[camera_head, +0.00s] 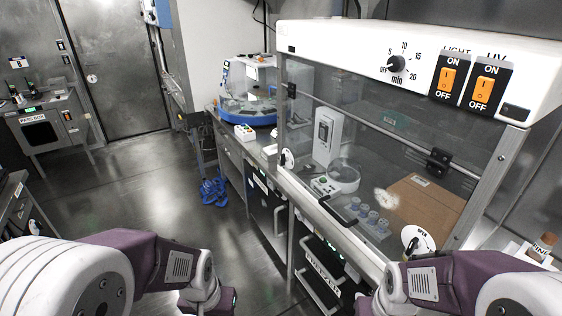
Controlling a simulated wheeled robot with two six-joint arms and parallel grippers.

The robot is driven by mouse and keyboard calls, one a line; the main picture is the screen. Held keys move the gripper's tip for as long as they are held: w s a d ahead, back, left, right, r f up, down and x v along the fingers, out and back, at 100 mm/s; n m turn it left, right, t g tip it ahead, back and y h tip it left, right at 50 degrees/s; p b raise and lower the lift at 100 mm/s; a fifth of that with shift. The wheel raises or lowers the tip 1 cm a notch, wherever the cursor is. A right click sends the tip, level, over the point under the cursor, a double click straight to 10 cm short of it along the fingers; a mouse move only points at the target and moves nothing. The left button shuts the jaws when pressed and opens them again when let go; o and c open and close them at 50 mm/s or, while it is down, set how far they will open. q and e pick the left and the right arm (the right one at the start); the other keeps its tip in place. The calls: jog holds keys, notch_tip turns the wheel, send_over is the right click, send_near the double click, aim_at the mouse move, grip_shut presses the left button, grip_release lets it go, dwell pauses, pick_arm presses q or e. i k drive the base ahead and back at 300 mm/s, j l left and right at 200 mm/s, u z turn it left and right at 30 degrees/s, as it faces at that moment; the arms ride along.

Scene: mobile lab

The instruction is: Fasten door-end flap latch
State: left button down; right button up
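A clear-walled cabinet with a white top panel (360,52) stands at the right, with a clear front flap (350,120). A round white latch plate (287,160) with a dark knob sits at the flap's far lower corner, the end nearer the room's door (112,65). Its lettering is too small to read. A second round white latch plate (417,240) sits at the near lower corner, with a dark lever and a label reading OPEN. My purple and white arms show at the bottom left and bottom right, well apart from the far latch. Neither gripper's fingers show.
Inside the cabinet are a white device (327,135), small blue-grey cups (372,217) and a cardboard box (422,208). A dark handle (338,210) juts from the front edge. Blue coiled tubing (214,190) lies on the floor. The floor at left centre is clear.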

aim_at(283, 159)
jog(key=i+j+z, duration=0.25)
jog(key=i, duration=0.2)
jog(key=i+j+z, duration=0.3)
jog(key=i+j, duration=0.1)
